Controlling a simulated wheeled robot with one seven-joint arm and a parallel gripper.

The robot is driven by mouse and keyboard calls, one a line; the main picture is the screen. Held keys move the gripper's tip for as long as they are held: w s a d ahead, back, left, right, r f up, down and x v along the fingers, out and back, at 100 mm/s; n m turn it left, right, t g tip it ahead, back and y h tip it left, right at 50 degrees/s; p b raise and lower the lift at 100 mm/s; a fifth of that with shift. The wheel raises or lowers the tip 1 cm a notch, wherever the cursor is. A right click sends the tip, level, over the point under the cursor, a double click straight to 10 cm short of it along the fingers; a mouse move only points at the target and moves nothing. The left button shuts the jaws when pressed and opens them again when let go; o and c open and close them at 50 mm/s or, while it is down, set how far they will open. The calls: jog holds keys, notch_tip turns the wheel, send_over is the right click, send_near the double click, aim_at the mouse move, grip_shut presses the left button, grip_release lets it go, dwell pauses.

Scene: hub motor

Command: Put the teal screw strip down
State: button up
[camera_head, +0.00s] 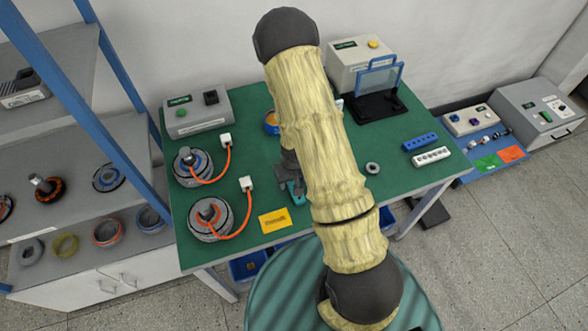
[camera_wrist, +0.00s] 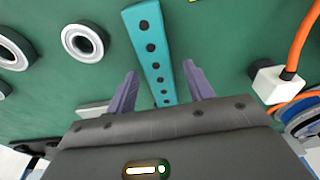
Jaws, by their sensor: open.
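The teal screw strip (camera_wrist: 152,52) is a long bar with a row of dark holes, and it lies on the green table mat in the wrist view. In the head view only a small part of the teal strip (camera_head: 295,192) shows beside my arm. My gripper (camera_wrist: 158,78) is open, with one purple-grey finger on each side of the strip and visible gaps between. It also shows in the head view (camera_head: 290,172), partly hidden by my arm. I cannot tell how high the fingertips are above the mat.
Two hub motors (camera_head: 208,217) with orange cables stand at the table's left. A yellow card (camera_head: 275,220) lies near the front edge. A metal ring (camera_head: 372,168), a blue strip (camera_head: 420,142) and a white strip (camera_head: 431,157) lie to the right. The mat between is mostly clear.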

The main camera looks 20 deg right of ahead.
notch_tip(320, 180, up, 12)
jog(key=s, duration=0.1)
jog(key=shift+s+f, duration=0.25)
jog(key=shift+s, duration=0.15)
dwell(0.4)
jog(key=s+r, duration=0.4)
jog(key=r, duration=0.3)
jog(key=s+a+r+t, duration=0.1)
jog(key=s+r, duration=0.3)
jog(key=r, duration=0.4)
jog(key=shift+s, duration=0.2)
jog(key=c, duration=0.3)
jog(key=shift+d, duration=0.15)
jog(key=shift+c, duration=0.2)
